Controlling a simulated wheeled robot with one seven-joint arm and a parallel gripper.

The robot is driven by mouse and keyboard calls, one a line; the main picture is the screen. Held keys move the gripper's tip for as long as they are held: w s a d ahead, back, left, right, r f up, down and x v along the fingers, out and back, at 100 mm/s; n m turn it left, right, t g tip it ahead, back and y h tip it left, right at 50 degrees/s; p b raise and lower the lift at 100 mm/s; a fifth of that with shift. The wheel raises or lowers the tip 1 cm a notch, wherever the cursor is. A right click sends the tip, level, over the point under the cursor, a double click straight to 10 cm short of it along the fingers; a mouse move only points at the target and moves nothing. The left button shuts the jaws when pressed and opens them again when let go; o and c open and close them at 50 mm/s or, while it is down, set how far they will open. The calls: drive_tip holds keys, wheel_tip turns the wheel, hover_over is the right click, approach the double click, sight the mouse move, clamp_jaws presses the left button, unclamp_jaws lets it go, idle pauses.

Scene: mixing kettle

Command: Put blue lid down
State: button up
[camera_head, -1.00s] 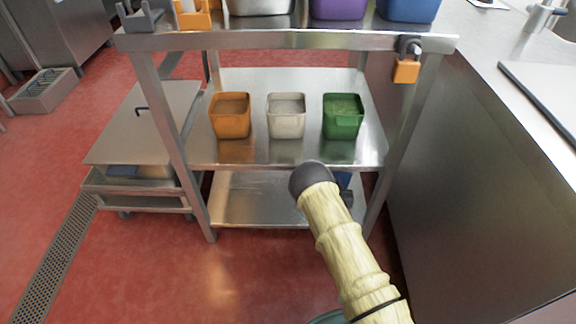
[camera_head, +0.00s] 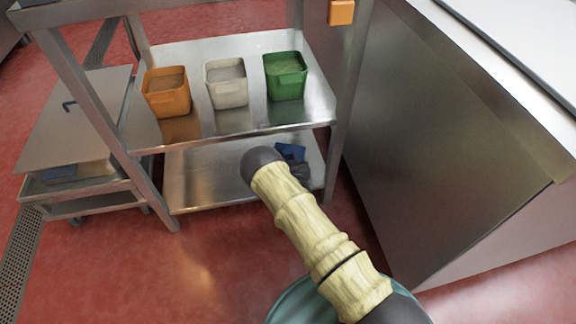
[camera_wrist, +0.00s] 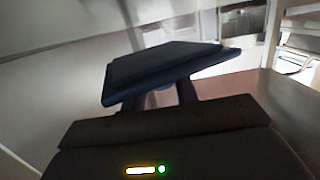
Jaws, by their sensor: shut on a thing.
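The blue lid (camera_wrist: 160,72) is a flat, dark blue plate in the wrist view, held between the fingers of my gripper (camera_wrist: 162,98). My gripper is shut on it. In the head view my arm covers part of the gripper (camera_head: 300,165), and a small piece of the blue lid (camera_head: 290,151) shows beyond the arm. There it appears in front of the lower shelf (camera_head: 205,180) of the steel rack. I cannot tell whether the lid touches the shelf.
The upper shelf (camera_head: 300,118) holds an orange bin (camera_head: 167,95), a white bin (camera_head: 227,85) and a green bin (camera_head: 286,78). A lidded steel cart (camera_head: 70,125) stands to the left. A steel counter (camera_head: 450,130) stands to the right. The lower shelf looks bare on its left.

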drive_tip(key=shift+f+b, duration=1.35)
drive_tip(key=shift+f, duration=0.65)
drive_tip(key=shift+r, duration=0.15)
drive_tip(key=o, duration=1.1)
drive_tip(key=shift+f, duration=0.2)
drive_tip(key=shift+c, duration=0.2)
drive_tip(key=shift+s+a+r+p, duration=0.1)
drive_tip(key=shift+s+r+p, duration=0.15)
drive_tip(key=shift+p, duration=0.05)
drive_tip(key=p+v, duration=0.6)
drive_tip(key=v, duration=0.5)
drive_tip(key=shift+s, duration=0.3)
